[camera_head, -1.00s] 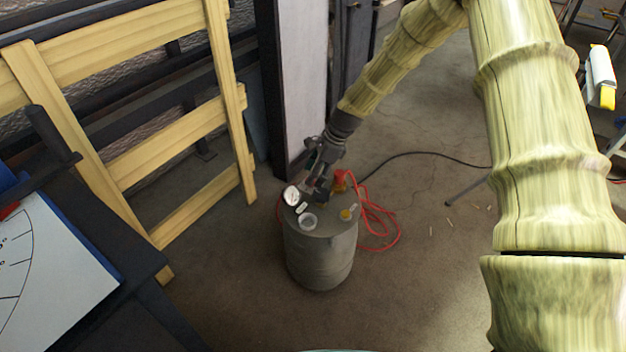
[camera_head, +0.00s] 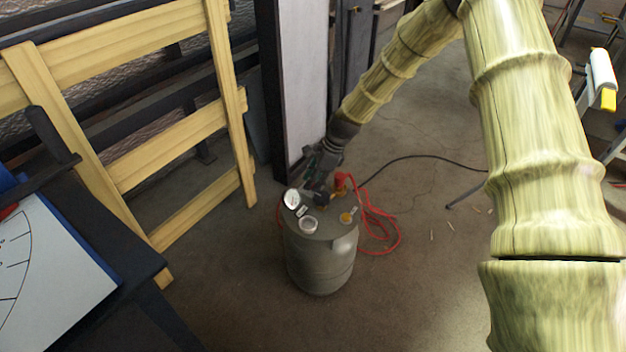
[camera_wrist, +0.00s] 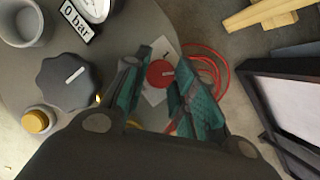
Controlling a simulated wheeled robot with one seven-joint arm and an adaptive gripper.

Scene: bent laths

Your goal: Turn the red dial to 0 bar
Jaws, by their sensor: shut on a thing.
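The red dial (camera_wrist: 160,73) shows between my fingertips in the wrist view, with a pale pointer mark on top and a white plate under it. In the head view the red dial (camera_head: 341,179) stands at the back of the grey drum's top (camera_head: 318,262). My gripper (camera_wrist: 162,76) has teal-padded fingers on either side of the red dial and is shut on it; the exact contact is hard to see. In the head view my gripper (camera_head: 319,182) comes down from behind the drum.
A black knob (camera_wrist: 68,83) with a pale mark, a yellow cap (camera_wrist: 38,120), a grey cup (camera_wrist: 22,22) and a round gauge (camera_wrist: 94,6) share the drum top. Red cable (camera_head: 380,230) lies beside the drum. A wooden frame (camera_head: 170,140) stands left; floor in front is clear.

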